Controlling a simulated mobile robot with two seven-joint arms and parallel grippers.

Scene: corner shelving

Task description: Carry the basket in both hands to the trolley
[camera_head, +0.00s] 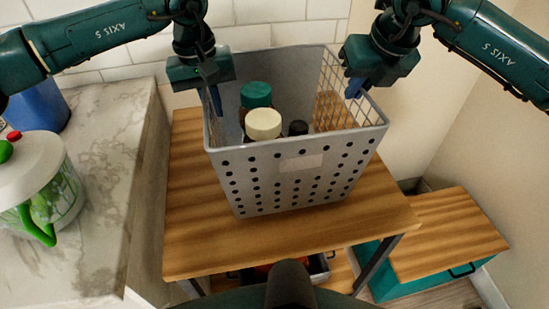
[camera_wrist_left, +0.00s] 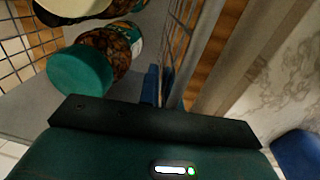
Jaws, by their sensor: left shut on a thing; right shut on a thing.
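A grey basket (camera_head: 298,177) with round holes in its front and mesh sides stands upright over a wooden-topped table (camera_head: 200,240); I cannot tell whether it touches the top. Inside are a jar with a green lid (camera_head: 256,95), one with a cream lid (camera_head: 263,124) and a dark-capped one (camera_head: 298,128). My left gripper (camera_head: 215,100) is shut on the basket's left rim, and my right gripper (camera_head: 355,88) on its right rim. The left wrist view shows the green lid (camera_wrist_left: 80,72) beside the left gripper (camera_wrist_left: 158,85). I cannot make out a trolley for certain.
A marble counter (camera_head: 100,200) at left holds a white pot with green handles (camera_head: 45,185) and a blue container (camera_head: 38,105). A lower wooden-topped teal box (camera_head: 445,235) stands at right by the wall. A tray (camera_head: 318,268) sits under the table top.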

